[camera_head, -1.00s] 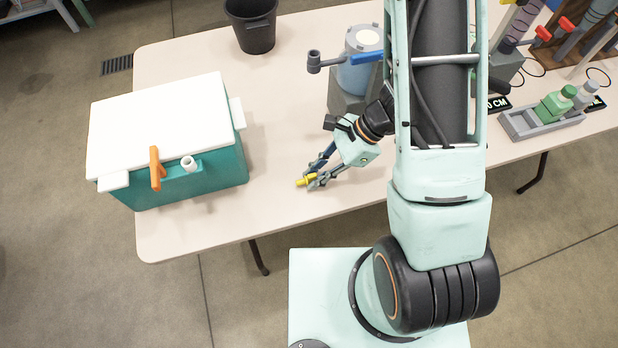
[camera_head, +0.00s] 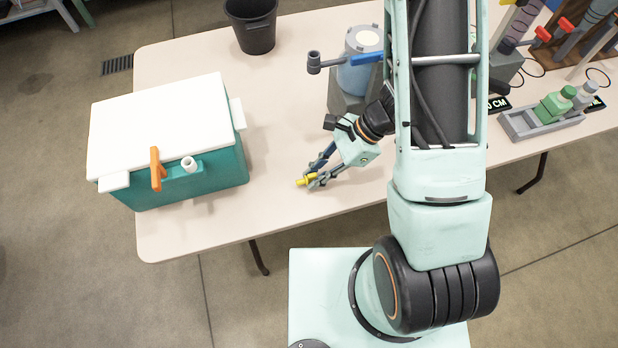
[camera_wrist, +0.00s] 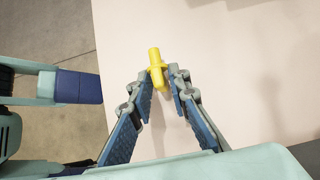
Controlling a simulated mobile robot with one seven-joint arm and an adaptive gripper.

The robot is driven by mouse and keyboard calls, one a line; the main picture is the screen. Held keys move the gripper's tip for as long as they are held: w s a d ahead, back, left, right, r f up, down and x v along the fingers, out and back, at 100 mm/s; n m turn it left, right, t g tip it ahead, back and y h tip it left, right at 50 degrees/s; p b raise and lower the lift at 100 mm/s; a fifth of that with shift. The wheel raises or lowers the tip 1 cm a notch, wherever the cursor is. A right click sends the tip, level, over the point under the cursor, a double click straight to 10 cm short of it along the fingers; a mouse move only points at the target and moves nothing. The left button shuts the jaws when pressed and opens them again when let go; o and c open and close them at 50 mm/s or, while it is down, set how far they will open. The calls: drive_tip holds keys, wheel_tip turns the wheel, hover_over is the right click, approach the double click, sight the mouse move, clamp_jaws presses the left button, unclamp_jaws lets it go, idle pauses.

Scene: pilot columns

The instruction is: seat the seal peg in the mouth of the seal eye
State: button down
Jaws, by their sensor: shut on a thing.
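The yellow seal peg (camera_head: 306,181) is held between the fingertips of my gripper (camera_head: 318,178), over the front part of the table. In the wrist view the peg (camera_wrist: 155,62) sticks out beyond the fingertips, with a collar near its middle, and my gripper (camera_wrist: 157,80) is shut on it. A teal box with a white lid (camera_head: 160,122) stands to the left. On its front are an orange handle (camera_head: 157,170) and a white, round, open-topped fitting (camera_head: 189,164). I cannot tell for sure whether this fitting is the seal eye. The peg is apart from the box.
The pale table (camera_head: 290,110) is bare between the box and my gripper. A dark bin (camera_head: 252,28) stands at the back. A blue cylinder with a blue-handled arm (camera_head: 358,70) stands behind my gripper. A grey tray (camera_head: 535,122) with bottles is at right.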

sight(316, 174)
drive_tip(key=shift+r+p, duration=2.15)
drive_tip(key=shift+r, duration=0.75)
drive_tip(key=shift+s+d, duration=0.1)
